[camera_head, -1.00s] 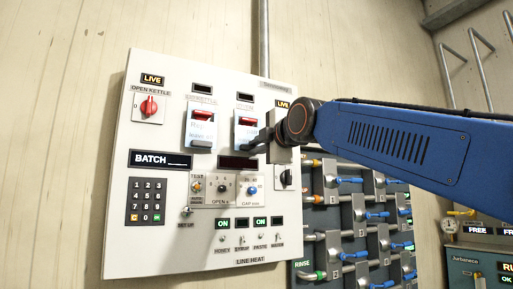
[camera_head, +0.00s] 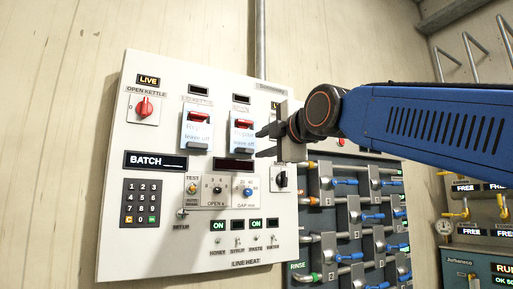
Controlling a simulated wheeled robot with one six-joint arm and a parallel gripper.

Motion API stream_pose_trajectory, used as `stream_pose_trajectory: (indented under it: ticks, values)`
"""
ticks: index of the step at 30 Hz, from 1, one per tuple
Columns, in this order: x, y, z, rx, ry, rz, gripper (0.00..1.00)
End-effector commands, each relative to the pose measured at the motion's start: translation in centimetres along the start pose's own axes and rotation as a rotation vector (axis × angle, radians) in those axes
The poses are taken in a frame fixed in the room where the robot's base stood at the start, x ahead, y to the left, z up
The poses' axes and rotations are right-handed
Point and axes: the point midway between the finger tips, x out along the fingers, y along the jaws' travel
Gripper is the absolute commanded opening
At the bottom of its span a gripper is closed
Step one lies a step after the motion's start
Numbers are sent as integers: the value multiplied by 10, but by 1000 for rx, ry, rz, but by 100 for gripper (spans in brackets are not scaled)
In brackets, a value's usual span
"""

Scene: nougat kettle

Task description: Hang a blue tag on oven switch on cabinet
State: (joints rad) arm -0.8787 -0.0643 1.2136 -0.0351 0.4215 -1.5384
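A pale blue tag (camera_head: 243,137) with "leave off" lettering hangs at the right red-handled switch (camera_head: 242,122), whose small label above seems to read oven. A second blue tag (camera_head: 197,134) hangs at the left red-handled switch (camera_head: 198,118). Both switches sit on the white cabinet panel (camera_head: 120,240). My gripper (camera_head: 264,142) is just right of the right tag, at its height. Its two dark fingers are spread and point left, with nothing seen between them. A small gap seems to lie between fingertips and tag. The gripper hides part of the panel's right edge.
A red rotary knob (camera_head: 144,107) under a lit LIVE sign sits upper left. A keypad (camera_head: 141,202), small knobs and toggles fill the lower panel. A black rotary switch (camera_head: 281,179) is below my gripper. A valve rack with blue handles (camera_head: 371,217) stands right.

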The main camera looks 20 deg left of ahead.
Motion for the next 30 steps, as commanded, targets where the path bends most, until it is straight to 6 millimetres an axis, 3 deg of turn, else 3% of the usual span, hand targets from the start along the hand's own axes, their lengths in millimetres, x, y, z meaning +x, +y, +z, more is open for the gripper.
stream_pose_trajectory:
  ticks: [15,21,30]
  values:
    - [-88,1,0,0,0,2,34]
    - [-104,0,0,0,0,1,34]
    - [-107,-1,1,1,-1,-1,34]
